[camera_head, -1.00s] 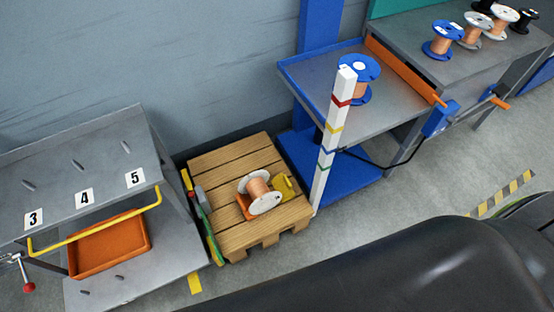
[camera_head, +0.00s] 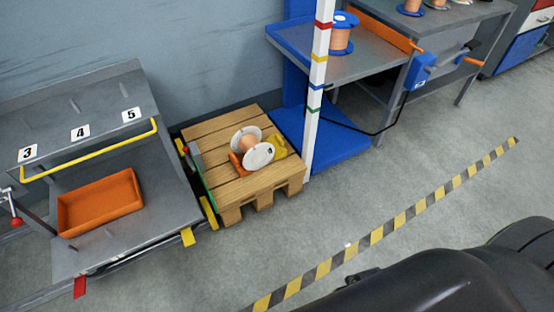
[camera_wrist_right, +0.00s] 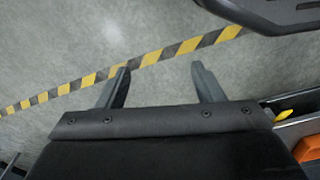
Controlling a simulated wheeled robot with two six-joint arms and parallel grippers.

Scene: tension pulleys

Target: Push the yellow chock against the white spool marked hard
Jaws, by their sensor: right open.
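The white spool (camera_head: 258,156), wound with copper wire, lies on its side on the wooden pallet (camera_head: 228,189). The yellow chock (camera_head: 278,146) is on the pallet at the spool's right side; I cannot tell if it touches. An orange chock (camera_head: 238,164) is at the spool's left. No marking on the spool can be read. My right gripper (camera_wrist_right: 160,78) is open and empty in the right wrist view, above bare floor and the striped line, away from the pallet. My left gripper is not in view.
A white post with coloured bands (camera_head: 315,100) stands right of the pallet by a blue platform (camera_head: 340,140). A grey rack (camera_head: 160,212) with an orange tray (camera_head: 100,203) is at the left. Floor before the pallet is clear, crossed by a striped line (camera_head: 400,218).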

